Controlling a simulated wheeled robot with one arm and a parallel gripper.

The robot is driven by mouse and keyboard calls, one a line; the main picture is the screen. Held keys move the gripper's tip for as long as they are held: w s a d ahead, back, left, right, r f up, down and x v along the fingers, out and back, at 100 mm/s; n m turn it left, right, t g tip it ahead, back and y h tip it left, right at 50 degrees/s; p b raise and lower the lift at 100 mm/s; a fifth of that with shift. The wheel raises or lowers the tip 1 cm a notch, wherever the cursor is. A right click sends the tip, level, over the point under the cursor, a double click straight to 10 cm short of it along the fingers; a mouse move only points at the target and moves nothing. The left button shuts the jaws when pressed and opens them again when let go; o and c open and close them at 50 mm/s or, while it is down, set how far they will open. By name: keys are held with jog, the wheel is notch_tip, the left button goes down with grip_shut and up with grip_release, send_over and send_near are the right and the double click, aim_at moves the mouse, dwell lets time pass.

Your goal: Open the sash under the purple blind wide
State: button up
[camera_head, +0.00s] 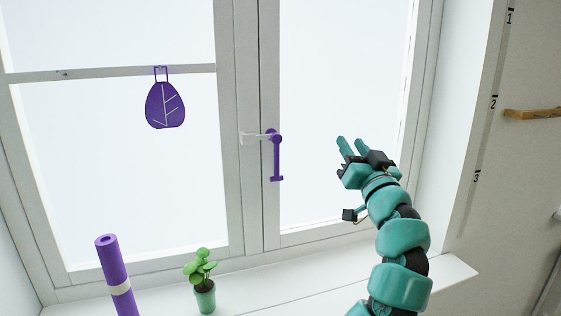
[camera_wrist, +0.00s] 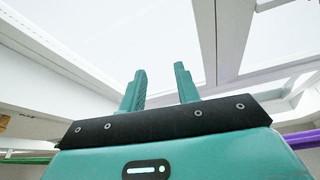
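A white-framed window fills most of the head view, with a left sash (camera_head: 228,160) and a right sash (camera_head: 271,90). A purple handle (camera_head: 277,160) hangs straight down on the right sash's left stile. A small pale lever or catch (camera_head: 256,136) lies level beside its top. Both sashes look closed. No blind can be made out in the head view. My gripper (camera_head: 353,146) is right of the purple handle, apart from it, in front of the right pane. In the wrist view its two teal fingers (camera_wrist: 160,75) stand apart with nothing between them.
A purple leaf ornament (camera_head: 165,105) hangs on the left sash. On the sill (camera_head: 330,300) stand a purple roll (camera_head: 114,275) and a potted green plant (camera_head: 203,285). A wooden rail (camera_head: 532,114) is on the right wall. A purple strip (camera_wrist: 302,140) edges the wrist view.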

jog(key=a+f+n+g+y, duration=0.4)
jog(key=a+f+n+g, duration=0.2)
jog(key=a+f, duration=0.25)
jog(key=p, duration=0.5)
send_near(278, 162)
jog(key=x, duration=0.5)
jog(key=shift+p+x, duration=0.6)
jog(key=shift+x, duration=0.6)
jog(key=shift+w+a, duration=0.1)
jog(key=shift+w, duration=0.2)
jog(key=shift+p+x, duration=0.7)
jog(key=shift+x, duration=0.45)
jog(key=shift+w+a, duration=0.1)
jog(key=shift+w, duration=0.1)
